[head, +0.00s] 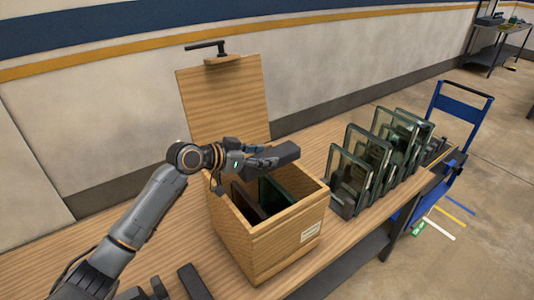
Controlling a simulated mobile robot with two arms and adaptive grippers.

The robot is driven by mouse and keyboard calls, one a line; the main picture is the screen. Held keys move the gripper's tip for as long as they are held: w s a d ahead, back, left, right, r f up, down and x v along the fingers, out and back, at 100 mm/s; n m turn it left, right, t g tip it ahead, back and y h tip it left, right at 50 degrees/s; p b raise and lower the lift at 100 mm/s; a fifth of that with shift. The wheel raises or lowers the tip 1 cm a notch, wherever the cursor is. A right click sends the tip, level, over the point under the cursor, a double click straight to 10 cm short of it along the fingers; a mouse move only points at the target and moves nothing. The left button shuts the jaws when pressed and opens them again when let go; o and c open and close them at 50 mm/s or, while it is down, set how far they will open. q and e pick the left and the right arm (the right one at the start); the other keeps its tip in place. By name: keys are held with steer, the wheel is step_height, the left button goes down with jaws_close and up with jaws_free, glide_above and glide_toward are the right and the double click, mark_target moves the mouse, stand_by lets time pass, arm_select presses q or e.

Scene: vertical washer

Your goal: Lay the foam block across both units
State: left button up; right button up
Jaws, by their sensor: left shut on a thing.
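A dark grey foam block (286,153) is held by my left gripper (270,160), which is shut on it above the open wooden crate (262,247). Inside the crate stand two upright units side by side, a dark brown one (247,200) at left and a dark green one (275,194) at right. The block is apart from the units, higher than the crate's rim. My gripper and forearm hide part of the crate's back left. My right gripper is not in view.
The crate's lid (222,100) stands upright behind it, with a black handle. Several glass-fronted panels stand in racks (362,168) to the right on the wooden table. Dark bars (195,282) lie at the front left. A blue cart (462,120) stands beyond the table's right end.

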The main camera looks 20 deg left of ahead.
arm_select(q)
steer(key=shift+f+b, duration=0.45)
steer(key=shift+f, duration=0.4)
step_height(320, 180, down, 3)
steer(key=shift+w+d+f+b, duration=0.1)
steer(key=shift+w+d+b, duration=0.05)
steer(key=shift+b, duration=1)
steer(key=shift+f, duration=0.35)
steer(key=shift+f+b, duration=0.35)
steer(key=shift+b, duration=0.15)
step_height(320, 180, down, 7)
steer(key=b, duration=0.5)
steer(key=shift+r, duration=0.15)
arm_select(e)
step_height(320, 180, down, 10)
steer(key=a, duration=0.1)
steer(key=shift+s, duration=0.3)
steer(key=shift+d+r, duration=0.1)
arm_select(q)
steer(key=o, duration=0.9)
steer(key=shift+r, duration=0.1)
steer(key=shift+o, duration=0.6)
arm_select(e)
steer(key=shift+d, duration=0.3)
